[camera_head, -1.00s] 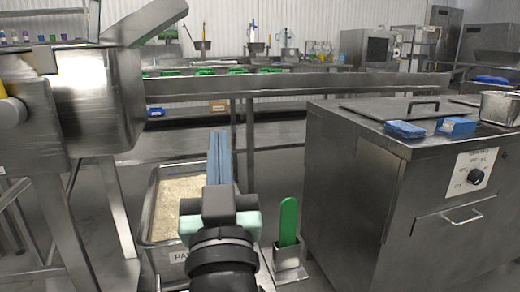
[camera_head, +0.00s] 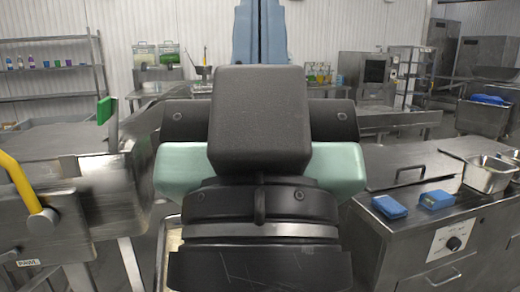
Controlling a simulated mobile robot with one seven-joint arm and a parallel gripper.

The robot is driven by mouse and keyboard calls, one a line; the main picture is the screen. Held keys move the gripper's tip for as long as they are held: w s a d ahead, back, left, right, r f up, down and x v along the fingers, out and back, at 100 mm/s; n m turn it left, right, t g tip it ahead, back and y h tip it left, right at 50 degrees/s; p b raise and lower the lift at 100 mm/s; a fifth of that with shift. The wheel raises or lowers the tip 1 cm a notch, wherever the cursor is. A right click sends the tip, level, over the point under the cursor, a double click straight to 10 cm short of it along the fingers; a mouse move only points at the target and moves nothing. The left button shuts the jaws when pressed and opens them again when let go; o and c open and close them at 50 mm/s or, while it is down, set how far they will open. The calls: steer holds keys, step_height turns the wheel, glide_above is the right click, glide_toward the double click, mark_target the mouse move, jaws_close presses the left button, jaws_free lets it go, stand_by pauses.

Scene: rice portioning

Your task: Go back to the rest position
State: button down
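My gripper (camera_head: 260,28) rises large in the middle of the camera_head view, seen from behind. Its dark body and pale green sides fill the centre. The gripper is well above the floor, apart from the counters. A sliver of the floor tray (camera_head: 172,245) shows at the left of my arm; the rest of it is hidden.
A steel machine with a yellow handle (camera_head: 22,185) stands at left. A steel cabinet (camera_head: 400,235) at right bears blue packs (camera_head: 389,207) and a steel pan (camera_head: 490,172). Shelves (camera_head: 50,67) stand at the back left.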

step_height(320, 180, up, 16)
steer(key=p, duration=1.3)
steer(key=shift+p, duration=0.4)
steer(key=c, duration=1.6)
jaws_free()
steer(key=shift+r, duration=0.1)
